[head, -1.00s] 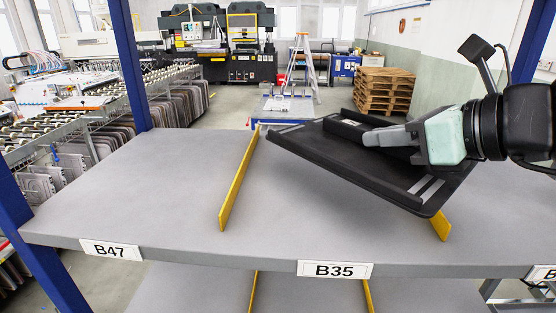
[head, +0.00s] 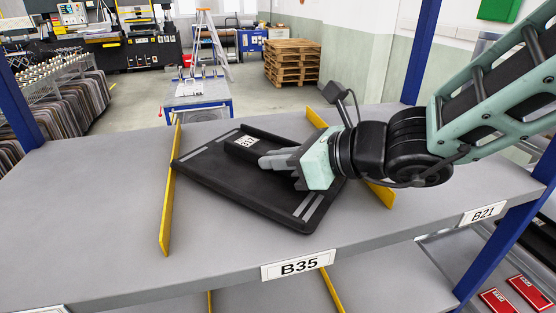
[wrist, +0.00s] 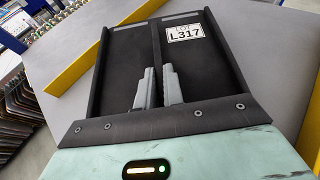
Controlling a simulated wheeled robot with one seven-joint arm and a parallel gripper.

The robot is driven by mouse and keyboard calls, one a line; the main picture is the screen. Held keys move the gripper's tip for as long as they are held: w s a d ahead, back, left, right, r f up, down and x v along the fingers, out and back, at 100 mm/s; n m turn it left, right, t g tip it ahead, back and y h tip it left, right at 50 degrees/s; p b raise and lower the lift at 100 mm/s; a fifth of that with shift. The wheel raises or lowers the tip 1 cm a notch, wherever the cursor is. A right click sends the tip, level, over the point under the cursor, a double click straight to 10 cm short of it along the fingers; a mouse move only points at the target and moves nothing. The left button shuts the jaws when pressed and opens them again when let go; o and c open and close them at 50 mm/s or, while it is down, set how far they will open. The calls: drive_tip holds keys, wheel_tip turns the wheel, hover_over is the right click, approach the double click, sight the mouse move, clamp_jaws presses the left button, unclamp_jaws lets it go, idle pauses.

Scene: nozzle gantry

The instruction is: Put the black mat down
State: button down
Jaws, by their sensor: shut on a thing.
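The black mat (head: 235,185) is a flat dark panel with grey end strips, a raised rib along its middle and a white label, which reads L317 in the wrist view (wrist: 185,34). My gripper (head: 268,162) is shut on the rib, with one finger on each side of it in the wrist view (wrist: 157,78). The mat is over the B35 part of the grey shelf (head: 110,220), nearly flat and turned at an angle. It is at or just above the surface; I cannot tell if it touches. Its left corner is very close to the left yellow divider (head: 167,205).
The right yellow divider (head: 381,195) runs behind the mat and my gripper. The shelf left of the left divider is clear. Blue posts (head: 422,50) stand at the shelf's corners. The B35 label (head: 298,265) is on the front edge.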

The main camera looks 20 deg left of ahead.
drive_tip(key=shift+s+d+f, duration=0.15)
drive_tip(key=shift+f, duration=0.65)
drive_tip(key=c, duration=1.5)
unclamp_jaws()
drive_tip(key=shift+f, duration=0.1)
drive_tip(key=shift+s, duration=0.1)
drive_tip(key=b+v, duration=0.1)
drive_tip(key=v, duration=0.3)
drive_tip(key=b+v, duration=0.1)
drive_tip(key=v, duration=0.3)
drive_tip(key=b+v, duration=0.1)
drive_tip(key=v, duration=0.3)
drive_tip(key=shift+r, duration=0.35)
